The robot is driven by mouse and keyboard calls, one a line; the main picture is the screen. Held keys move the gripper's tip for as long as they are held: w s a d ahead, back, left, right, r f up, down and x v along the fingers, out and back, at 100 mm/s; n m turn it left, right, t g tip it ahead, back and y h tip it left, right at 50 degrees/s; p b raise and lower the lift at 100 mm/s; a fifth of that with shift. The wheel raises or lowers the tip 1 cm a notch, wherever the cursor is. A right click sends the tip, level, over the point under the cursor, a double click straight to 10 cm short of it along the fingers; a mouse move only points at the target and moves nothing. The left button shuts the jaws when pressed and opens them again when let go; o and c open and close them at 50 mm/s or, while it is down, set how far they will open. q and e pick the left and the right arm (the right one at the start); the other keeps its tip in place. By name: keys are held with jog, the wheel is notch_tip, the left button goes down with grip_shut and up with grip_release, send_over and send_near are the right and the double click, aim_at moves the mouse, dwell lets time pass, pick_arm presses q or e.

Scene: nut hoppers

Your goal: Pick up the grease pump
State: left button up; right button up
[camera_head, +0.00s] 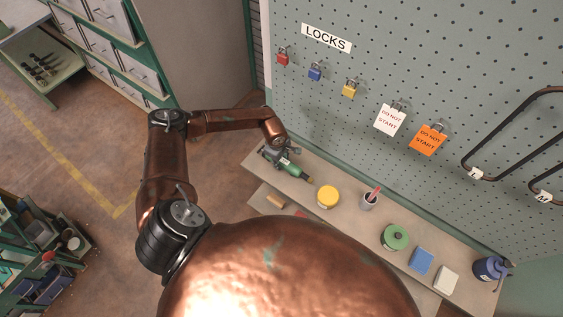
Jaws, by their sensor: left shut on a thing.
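The grease pump (291,168) appears to be the green, tube-like tool with a dark end at the left end of the upper shelf. My left gripper (278,156) reaches it from the left and is shut on it; its fingers hide part of the tool. The pump lies slanted, its dark end pointing right toward the yellow-lidded tin. I cannot tell if it still touches the shelf. My right gripper is not in view.
On the shelf (345,212) stand a yellow-lidded tin (327,196), a cup with a red-handled item (369,200), a green round tin (394,237), blue and white blocks (421,261) and a blue bottle (487,268). The pegboard (400,70) with locks rises close behind.

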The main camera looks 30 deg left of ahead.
pick_arm(q)
grip_shut()
jog(key=shift+r, duration=0.15)
jog(key=shift+w+r+b, duration=0.1)
jog(key=shift+r+b, duration=0.4)
jog(key=shift+b, duration=0.05)
jog(key=s+a+r+b, duration=0.1)
jog(key=s+r+b, duration=0.4)
jog(key=s+r, duration=0.6)
jog(key=s, duration=0.3)
jog(key=shift+r+b, duration=0.4)
